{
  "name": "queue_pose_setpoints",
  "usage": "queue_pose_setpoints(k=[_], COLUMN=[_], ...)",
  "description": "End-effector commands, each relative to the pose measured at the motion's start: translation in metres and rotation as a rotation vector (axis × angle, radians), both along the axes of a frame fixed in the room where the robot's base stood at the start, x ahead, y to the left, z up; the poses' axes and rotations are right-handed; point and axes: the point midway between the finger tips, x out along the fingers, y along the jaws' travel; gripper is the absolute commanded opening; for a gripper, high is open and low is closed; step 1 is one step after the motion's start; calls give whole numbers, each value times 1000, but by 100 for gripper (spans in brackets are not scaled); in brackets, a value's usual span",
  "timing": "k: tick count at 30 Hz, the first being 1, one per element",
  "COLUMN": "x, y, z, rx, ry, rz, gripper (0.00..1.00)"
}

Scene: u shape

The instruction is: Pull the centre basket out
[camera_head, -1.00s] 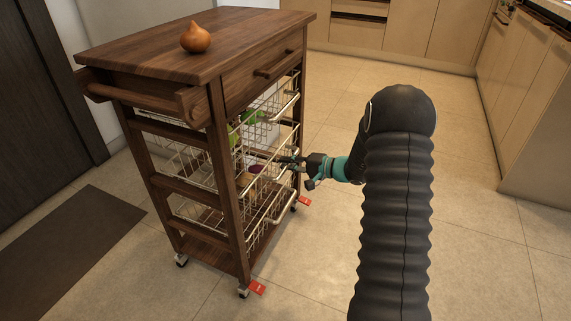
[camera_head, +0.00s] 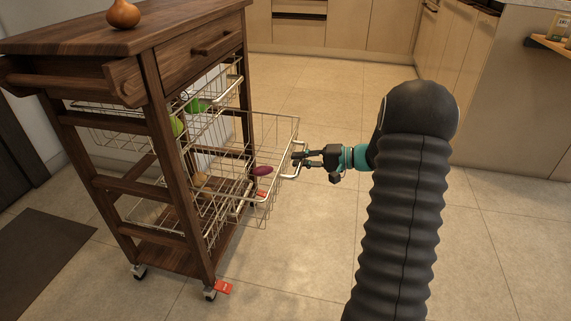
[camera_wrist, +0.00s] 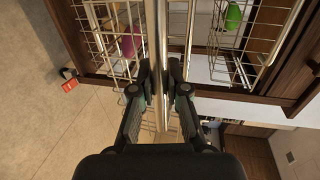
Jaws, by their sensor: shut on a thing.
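The centre basket (camera_head: 298,122) is a wire basket in the dark wooden trolley (camera_head: 190,170). It sticks well out of the trolley's front, with a purple vegetable (camera_head: 263,170) in it. My gripper (camera_head: 299,157) is at the basket's front and is shut on its metal handle (camera_head: 294,172). In the wrist view the two fingers (camera_wrist: 159,78) press on both sides of the handle bar (camera_wrist: 160,35). The purple vegetable also shows there through the wires (camera_wrist: 128,46). The fingers hide part of the handle.
The top basket (camera_head: 226,88) with green produce (camera_head: 196,106) sits inside the trolley. A lower basket is below. An onion (camera_head: 123,14) stands on the wooden top. Red tabs (camera_head: 223,287) show at the castors. The floor (camera_head: 310,255) right of the trolley is clear; cabinets line the back.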

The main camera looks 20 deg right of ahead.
Motion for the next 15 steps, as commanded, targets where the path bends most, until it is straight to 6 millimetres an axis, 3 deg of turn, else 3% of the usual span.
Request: queue_pose_setpoints(k=[15], x=[5], y=[4], z=[1], rx=[-2], ry=[-3], rz=[11], gripper=[0])
